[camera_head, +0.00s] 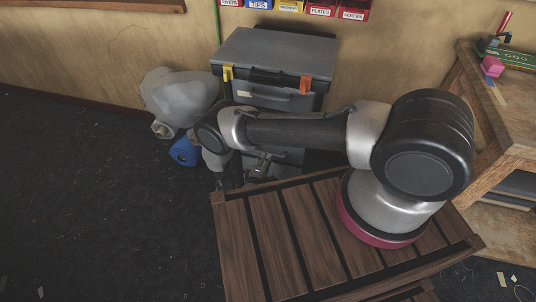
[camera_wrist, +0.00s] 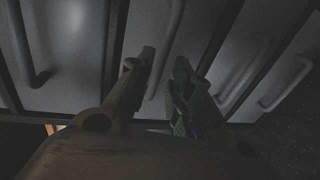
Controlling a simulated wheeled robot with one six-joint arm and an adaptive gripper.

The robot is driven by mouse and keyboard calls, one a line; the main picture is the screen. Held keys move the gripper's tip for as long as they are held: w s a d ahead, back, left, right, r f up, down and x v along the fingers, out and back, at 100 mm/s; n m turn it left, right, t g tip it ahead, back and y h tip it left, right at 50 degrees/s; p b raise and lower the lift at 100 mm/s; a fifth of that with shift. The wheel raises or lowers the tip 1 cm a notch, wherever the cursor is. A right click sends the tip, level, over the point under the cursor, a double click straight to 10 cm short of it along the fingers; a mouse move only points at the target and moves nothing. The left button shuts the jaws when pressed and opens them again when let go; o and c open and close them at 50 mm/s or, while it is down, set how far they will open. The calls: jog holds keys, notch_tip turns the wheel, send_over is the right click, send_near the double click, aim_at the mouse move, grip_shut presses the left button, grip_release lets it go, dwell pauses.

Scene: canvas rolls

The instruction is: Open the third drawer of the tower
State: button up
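The tower (camera_head: 277,52) is a grey tool chest standing against the wall, with drawers in its front. My arm crosses in front and hides much of its lower part. My gripper (camera_head: 262,166) is at the lower drawer fronts in the head view. In the wrist view, the drawer fronts run as upright bands, each with a bar handle. My gripper (camera_wrist: 164,66) has its two fingers apart, with one drawer handle (camera_wrist: 167,40) running between them. I cannot tell whether either finger touches it. Which drawer this is cannot be told for certain. No drawer looks pulled out.
Other handles lie on either side, one to the left (camera_wrist: 26,55) and one to the right (camera_wrist: 289,86). A grey sack-like thing (camera_head: 180,95) and a blue roll (camera_head: 185,152) are left of the tower. A wooden workbench (camera_head: 500,130) stands right. Dark floor is open at left.

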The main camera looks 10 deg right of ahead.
jog(key=x, duration=0.5)
jog(key=shift+w+d+f, duration=0.1)
jog(key=shift+w, duration=0.15)
grip_shut()
